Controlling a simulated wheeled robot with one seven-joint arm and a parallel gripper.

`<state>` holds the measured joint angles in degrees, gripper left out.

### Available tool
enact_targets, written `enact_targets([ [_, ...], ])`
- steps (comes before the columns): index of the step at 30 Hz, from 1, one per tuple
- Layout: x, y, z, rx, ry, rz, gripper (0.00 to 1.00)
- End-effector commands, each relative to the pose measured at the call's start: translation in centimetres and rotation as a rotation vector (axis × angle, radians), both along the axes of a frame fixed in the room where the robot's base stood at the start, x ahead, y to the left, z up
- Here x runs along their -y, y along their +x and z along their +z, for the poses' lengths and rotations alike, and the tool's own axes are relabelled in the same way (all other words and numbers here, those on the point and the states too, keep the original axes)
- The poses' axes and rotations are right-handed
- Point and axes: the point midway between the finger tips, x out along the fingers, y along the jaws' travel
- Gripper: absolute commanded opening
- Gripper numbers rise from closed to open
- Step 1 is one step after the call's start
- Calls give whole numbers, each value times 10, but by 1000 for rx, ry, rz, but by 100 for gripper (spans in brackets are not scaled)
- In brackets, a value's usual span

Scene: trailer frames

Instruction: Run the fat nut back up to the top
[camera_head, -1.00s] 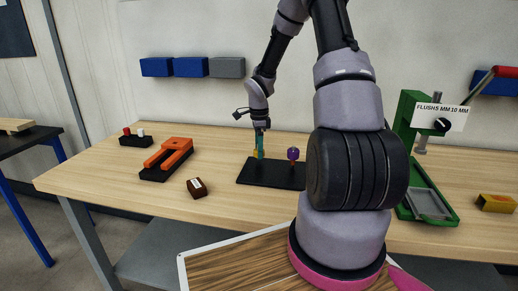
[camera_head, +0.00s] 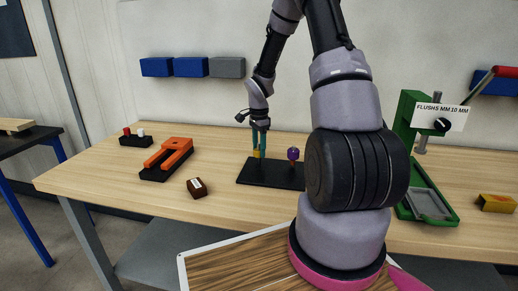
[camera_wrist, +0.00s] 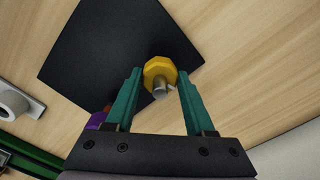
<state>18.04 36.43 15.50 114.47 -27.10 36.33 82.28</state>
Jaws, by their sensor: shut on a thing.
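The fat yellow nut (camera_wrist: 160,68) sits around a thin grey upright rod (camera_wrist: 160,91) on the black base plate (camera_head: 252,178). In the head view the yellow nut (camera_head: 256,154) is small and partly covered by the fingers. My gripper (camera_head: 260,147) points down over the plate. Its teal fingers are on both sides of the nut in the wrist view (camera_wrist: 160,76), shut on it. The nut's exact height on the rod is hard to tell.
A purple knob on an orange stem (camera_head: 293,154) stands on the same plate, close to the right of my gripper. A dark brown block (camera_head: 197,188) and an orange fork-shaped piece (camera_head: 168,156) lie to the left. A green press (camera_head: 432,190) stands at the right.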

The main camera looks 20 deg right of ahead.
Motion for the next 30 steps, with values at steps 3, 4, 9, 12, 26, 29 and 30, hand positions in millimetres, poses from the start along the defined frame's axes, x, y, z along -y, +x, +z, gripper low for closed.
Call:
enact_targets([
  [3,0,0,0,1,-1,109,0],
  [4,0,0,0,1,-1,138,0],
  [9,0,0,0,1,-1,299,0],
  [12,0,0,0,1,-1,395,0],
  [26,0,0,-1,-1,0,832,0],
  [29,0,-1,-1,-1,1,927,0],
  [30,0,-1,-2,-2,0,964,0],
])
